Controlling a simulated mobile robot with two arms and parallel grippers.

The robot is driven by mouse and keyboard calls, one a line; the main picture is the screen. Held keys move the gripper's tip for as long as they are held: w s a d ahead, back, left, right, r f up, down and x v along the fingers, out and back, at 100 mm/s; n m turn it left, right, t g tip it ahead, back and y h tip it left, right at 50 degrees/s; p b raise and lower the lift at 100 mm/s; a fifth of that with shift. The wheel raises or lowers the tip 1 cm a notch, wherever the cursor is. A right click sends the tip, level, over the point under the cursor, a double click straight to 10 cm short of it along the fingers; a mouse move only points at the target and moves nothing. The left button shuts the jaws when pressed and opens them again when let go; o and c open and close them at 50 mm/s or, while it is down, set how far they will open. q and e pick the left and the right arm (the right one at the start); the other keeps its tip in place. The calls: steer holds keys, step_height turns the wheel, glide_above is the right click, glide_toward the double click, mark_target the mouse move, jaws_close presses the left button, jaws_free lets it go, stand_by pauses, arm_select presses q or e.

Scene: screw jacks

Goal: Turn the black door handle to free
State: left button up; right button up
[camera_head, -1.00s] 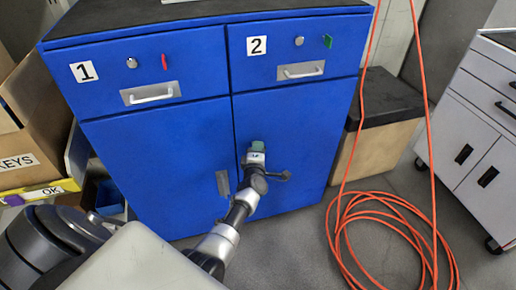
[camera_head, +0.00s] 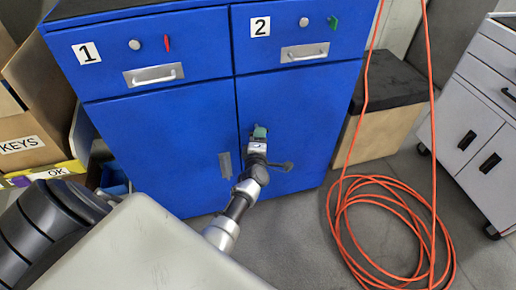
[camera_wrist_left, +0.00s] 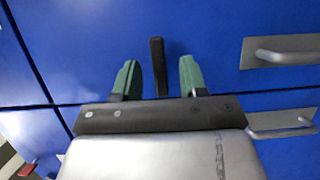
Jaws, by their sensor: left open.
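The blue cabinet (camera_head: 160,145) has two numbered drawers above two doors. My left gripper (camera_head: 259,132) is in front of the right door, near the seam between the doors, with its green fingertips below drawer 2. In the left wrist view, the black handle (camera_wrist_left: 158,66) stands as an upright bar between the two green fingers of my left gripper (camera_wrist_left: 157,77). The fingers are open, with a gap on each side of the handle. In the head view I cannot make out the handle, as my gripper and wrist cover that area. My right gripper is not in view.
Drawer 1 has a red tag (camera_head: 166,43) and drawer 2 a green tag (camera_head: 332,22). A coiled orange hose (camera_head: 385,225) lies on the floor at right, its strands rising past the cabinet. Cardboard boxes (camera_head: 25,130) stand at left, a grey cabinet (camera_head: 480,130) at right.

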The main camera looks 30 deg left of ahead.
arm_select(q)
steer(key=p+v, duration=0.1)
steer(key=v, duration=0.7)
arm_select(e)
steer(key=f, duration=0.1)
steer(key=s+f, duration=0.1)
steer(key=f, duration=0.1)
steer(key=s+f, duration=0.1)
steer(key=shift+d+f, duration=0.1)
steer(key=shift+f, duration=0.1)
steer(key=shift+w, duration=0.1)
